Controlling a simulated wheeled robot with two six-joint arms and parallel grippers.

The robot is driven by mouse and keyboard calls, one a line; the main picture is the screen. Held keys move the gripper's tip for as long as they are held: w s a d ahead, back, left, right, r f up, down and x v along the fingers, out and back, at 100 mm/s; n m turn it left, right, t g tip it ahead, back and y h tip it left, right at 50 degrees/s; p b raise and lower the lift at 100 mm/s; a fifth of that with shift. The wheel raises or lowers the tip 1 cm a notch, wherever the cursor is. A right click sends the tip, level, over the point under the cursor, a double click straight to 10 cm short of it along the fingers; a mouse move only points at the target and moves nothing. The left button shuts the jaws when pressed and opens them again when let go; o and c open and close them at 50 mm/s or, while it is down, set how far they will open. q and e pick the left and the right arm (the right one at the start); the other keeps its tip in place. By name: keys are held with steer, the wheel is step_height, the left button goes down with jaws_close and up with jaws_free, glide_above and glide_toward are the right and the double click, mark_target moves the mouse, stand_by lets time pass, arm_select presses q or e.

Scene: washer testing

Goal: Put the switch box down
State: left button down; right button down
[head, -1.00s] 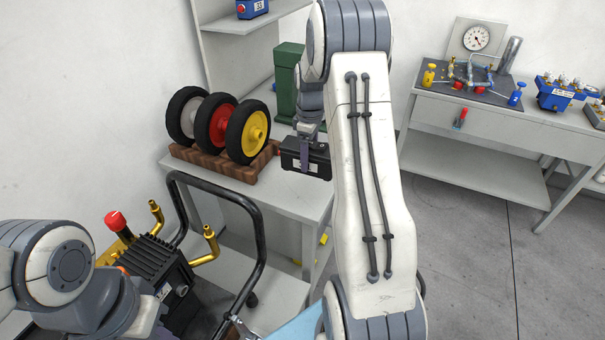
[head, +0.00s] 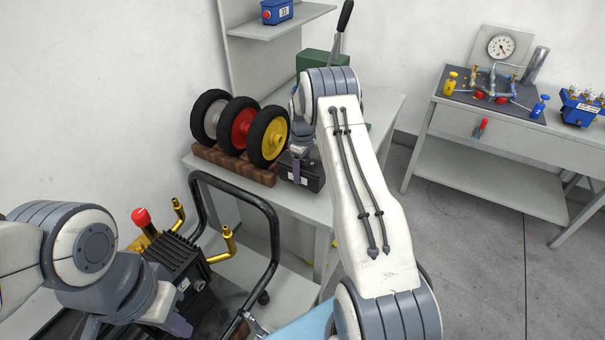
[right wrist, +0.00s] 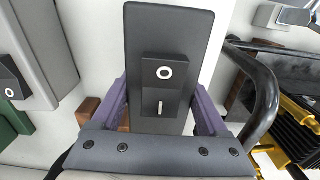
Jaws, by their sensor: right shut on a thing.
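The switch box is a black box (head: 303,174) low over or on the grey table (head: 312,208), beside the right end of the wooden wheel block (head: 258,174). I cannot tell whether its base touches the table. In the right wrist view it shows as a long dark panel (right wrist: 168,40) with a raised O and I switch. My right gripper (head: 299,160) is shut on it, with purple fingers on both sides in the right wrist view (right wrist: 163,105). My left gripper (head: 178,322) is at the lower left by the black pump unit, its fingers mostly hidden.
Three wheels, grey, red and yellow (head: 270,138), stand on the wooden block close to the box. A green machine (head: 318,62) with a lever is behind my right arm. A black cart handle (head: 272,225) rises in front of the table. A gauge bench (head: 500,125) stands at right.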

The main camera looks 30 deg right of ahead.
mark_target(302, 177)
step_height(302, 177, down, 2)
steer(key=shift+f+p, duration=0.15)
steer(key=shift+p, duration=0.2)
steer(key=shift+f, duration=0.2)
arm_select(q)
steer(key=shift+r, duration=0.6)
arm_select(e)
steer(key=shift+f, duration=0.1)
steer(key=shift+f, duration=0.15)
jaws_free()
arm_select(q)
steer(key=shift+f, duration=0.1)
